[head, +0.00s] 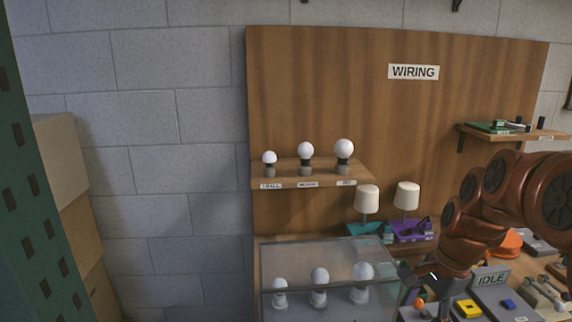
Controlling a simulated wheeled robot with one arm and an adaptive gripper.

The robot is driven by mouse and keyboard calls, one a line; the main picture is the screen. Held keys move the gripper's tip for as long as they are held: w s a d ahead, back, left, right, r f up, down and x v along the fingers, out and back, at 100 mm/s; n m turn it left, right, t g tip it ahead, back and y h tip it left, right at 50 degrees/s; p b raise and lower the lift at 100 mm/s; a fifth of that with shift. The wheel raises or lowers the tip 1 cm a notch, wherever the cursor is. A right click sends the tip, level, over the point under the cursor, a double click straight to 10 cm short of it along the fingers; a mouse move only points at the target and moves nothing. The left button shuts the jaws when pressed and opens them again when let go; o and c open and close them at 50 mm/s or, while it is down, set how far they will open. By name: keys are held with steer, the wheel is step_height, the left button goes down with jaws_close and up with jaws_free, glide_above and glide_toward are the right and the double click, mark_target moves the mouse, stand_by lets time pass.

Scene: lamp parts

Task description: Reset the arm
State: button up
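My brown-orange arm comes in from the right edge and bends down toward the bench. My gripper (412,282) hangs at its end, just right of the glass case (322,252). It is small and dark here, and I cannot tell how far its fingers are apart. No held thing can be made out. An orange ball-shaped knob (419,303) shows just below it. A sign reading IDLE (491,279) stands to the right of the gripper, below the arm.
Several bulbs stand in the case, and more stand on the wall shelf (320,181) above. Two white lamps (367,199) (407,195) stand behind. A yellow block (468,308) and a blue block (508,304) sit front right. Boxes (62,165) and a green perforated panel (38,200) are left.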

steer(key=s+a+f+n+g, duration=0.1)
steer(key=s+a+n, duration=0.2)
steer(key=s, duration=0.4)
steer(key=s+a+f+n+h, duration=0.1)
steer(key=s+a+f+n, duration=0.1)
steer(key=s+n, duration=0.4)
steer(key=s+a+f+n+g+h, duration=0.1)
steer(key=s+a+n, duration=0.3)
steer(key=s, duration=0.6)
steer(key=shift+s+f+n+g, duration=0.3)
steer(key=shift+f+n, duration=0.2)
steer(key=shift+n, duration=0.2)
steer(key=shift+d, duration=0.1)
